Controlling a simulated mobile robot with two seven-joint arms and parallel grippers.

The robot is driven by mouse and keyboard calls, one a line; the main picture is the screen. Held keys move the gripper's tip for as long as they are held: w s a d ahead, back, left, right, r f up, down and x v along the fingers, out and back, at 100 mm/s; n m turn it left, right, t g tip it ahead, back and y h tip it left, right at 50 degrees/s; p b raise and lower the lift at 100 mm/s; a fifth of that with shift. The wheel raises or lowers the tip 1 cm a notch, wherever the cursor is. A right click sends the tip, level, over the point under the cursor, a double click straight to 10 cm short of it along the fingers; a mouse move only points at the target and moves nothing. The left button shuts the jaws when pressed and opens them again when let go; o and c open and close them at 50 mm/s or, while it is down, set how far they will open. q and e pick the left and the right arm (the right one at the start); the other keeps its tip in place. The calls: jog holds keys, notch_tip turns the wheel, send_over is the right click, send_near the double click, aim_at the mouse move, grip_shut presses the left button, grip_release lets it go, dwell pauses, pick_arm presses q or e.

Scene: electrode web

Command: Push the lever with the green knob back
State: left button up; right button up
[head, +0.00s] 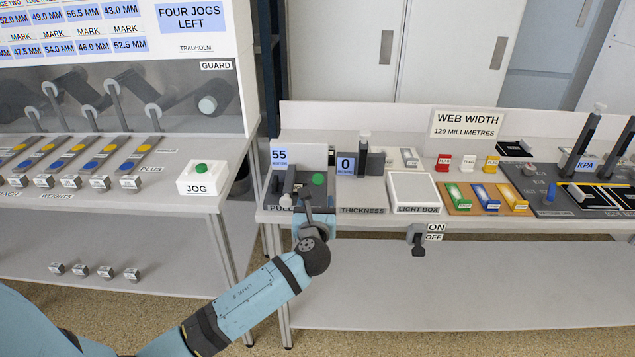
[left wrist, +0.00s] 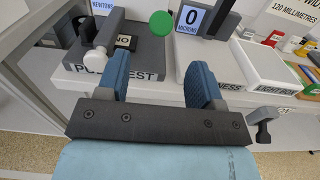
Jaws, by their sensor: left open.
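The green knob (head: 318,178) is round and sits on the grey pull test unit at the left end of the right-hand bench. It also shows in the left wrist view (left wrist: 162,23), beyond and between my fingertips; its lever's shaft cannot be made out. My left gripper (head: 316,201) is open and empty, at the front of the pull test unit, nearer to me than the green knob. In the left wrist view its two blue fingers (left wrist: 158,72) stand apart with nothing between them. My right gripper is not in view.
A dark lever with a white knob (left wrist: 92,58) stands left of my fingers. The thickness gauge (head: 361,165) and light box (head: 413,190) stand to the right. A white JOG box (head: 206,180) is on the left bench. An ON/OFF switch (head: 416,238) hangs at the bench's front edge.

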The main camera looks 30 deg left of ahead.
aim_at(318, 182)
pick_arm(q)
jog(key=x, duration=0.9)
jog(key=shift+w, duration=0.2)
jog(key=shift+w+a, duration=0.25)
jog(key=shift+w, duration=0.1)
